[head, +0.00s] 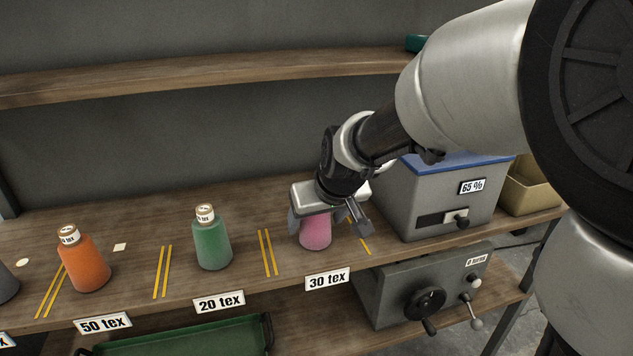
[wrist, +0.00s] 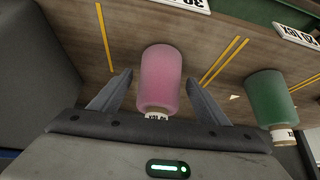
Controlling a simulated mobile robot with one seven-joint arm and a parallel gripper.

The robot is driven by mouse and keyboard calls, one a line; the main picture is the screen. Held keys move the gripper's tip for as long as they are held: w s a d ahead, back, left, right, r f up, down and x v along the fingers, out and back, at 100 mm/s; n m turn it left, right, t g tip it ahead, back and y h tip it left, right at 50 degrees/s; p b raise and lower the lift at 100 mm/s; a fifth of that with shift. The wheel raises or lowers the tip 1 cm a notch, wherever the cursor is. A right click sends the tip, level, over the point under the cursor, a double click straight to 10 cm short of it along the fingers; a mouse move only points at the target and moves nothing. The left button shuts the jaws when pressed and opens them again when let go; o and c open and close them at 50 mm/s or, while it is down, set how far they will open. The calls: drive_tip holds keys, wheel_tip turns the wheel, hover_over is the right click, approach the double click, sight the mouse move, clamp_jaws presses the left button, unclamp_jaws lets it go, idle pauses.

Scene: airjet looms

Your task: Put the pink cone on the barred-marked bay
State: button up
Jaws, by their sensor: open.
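The pink cone (head: 316,233) stands upright on the wooden shelf in the head view, behind the "30 tex" label (head: 327,281). My gripper (head: 330,222) is over it from above and behind. In the wrist view the pink cone (wrist: 160,78) lies between my two open fingers (wrist: 160,92), with a visible gap on both sides. Its labelled top is nearest the palm. A barred mark cannot be made out on any bay in these frames.
A green cone (head: 212,240) and an orange cone (head: 83,262) stand to the left, in bays split by yellow lines. A grey box with a blue lid (head: 437,200) stands close to the right. An upper shelf (head: 200,77) runs behind. A green tray (head: 190,338) is below.

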drive_tip(key=shift+r, duration=0.35)
drive_tip(key=p+v, duration=0.3)
drive_tip(key=v, duration=0.8)
drive_tip(key=s+d+m+h, duration=0.1)
drive_tip(key=s+d+m, duration=0.1)
drive_tip(key=s+d, duration=0.4)
drive_tip(key=s+d+m+h, duration=0.1)
drive_tip(key=s+d, duration=0.4)
drive_tip(key=s, duration=0.6)
drive_tip(key=shift+d+m+g, duration=0.3)
drive_tip(key=shift+d+m, duration=0.1)
drive_tip(key=shift+m, duration=0.1)
drive_tip(key=shift+s, duration=0.15)
wheel_tip(320, 180, up, 18)
drive_tip(key=p, duration=1.8)
drive_tip(key=shift+r+p, duration=0.25)
drive_tip(key=shift+p, duration=0.05)
